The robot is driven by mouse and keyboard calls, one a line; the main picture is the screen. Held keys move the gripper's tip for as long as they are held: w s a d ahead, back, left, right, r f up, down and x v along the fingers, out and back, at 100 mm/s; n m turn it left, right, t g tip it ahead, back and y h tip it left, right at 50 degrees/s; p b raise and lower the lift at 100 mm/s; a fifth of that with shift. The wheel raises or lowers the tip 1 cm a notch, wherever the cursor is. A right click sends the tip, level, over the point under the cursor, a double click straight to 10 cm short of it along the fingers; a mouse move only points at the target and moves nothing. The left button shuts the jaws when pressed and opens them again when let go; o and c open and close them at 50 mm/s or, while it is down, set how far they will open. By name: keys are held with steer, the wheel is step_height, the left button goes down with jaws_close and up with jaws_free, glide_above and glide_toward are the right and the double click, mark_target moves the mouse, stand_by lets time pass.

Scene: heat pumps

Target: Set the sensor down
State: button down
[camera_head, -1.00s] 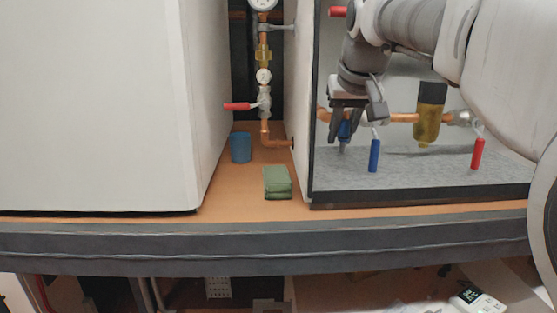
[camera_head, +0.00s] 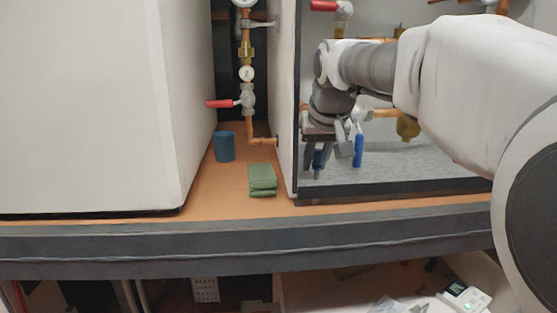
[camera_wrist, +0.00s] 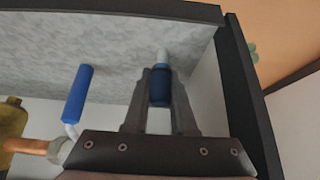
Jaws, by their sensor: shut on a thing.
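The sensor is a small dark-blue cylinder (camera_wrist: 160,88) with a pale grey tip, seen in the wrist view between my two fingers. My gripper (camera_wrist: 161,90) is shut on it. In the head view my gripper (camera_head: 314,164) points down inside the open cabinet at its left side, with the blue sensor (camera_head: 319,158) partly hidden by the fingers. The sensor is roughly upright, tip toward the grey cabinet floor (camera_head: 400,177). I cannot tell whether the tip touches the floor.
A blue-handled valve (camera_head: 359,151) hangs just right of my gripper, with a brass fitting (camera_head: 408,128) behind. The cabinet's dark front rim (camera_head: 400,190) and left wall (camera_head: 284,110) are close. Outside, a green cloth (camera_head: 262,180) and blue cup (camera_head: 225,146) lie on the orange surface.

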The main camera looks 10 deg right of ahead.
steer(key=c, duration=0.7)
jaws_free()
steer(key=shift+f, duration=0.1)
steer(key=shift+c, duration=0.2)
steer(key=shift+r, duration=0.2)
steer(key=p+v, duration=0.1)
steer(key=v, duration=1.1)
steer(key=shift+p, duration=0.4)
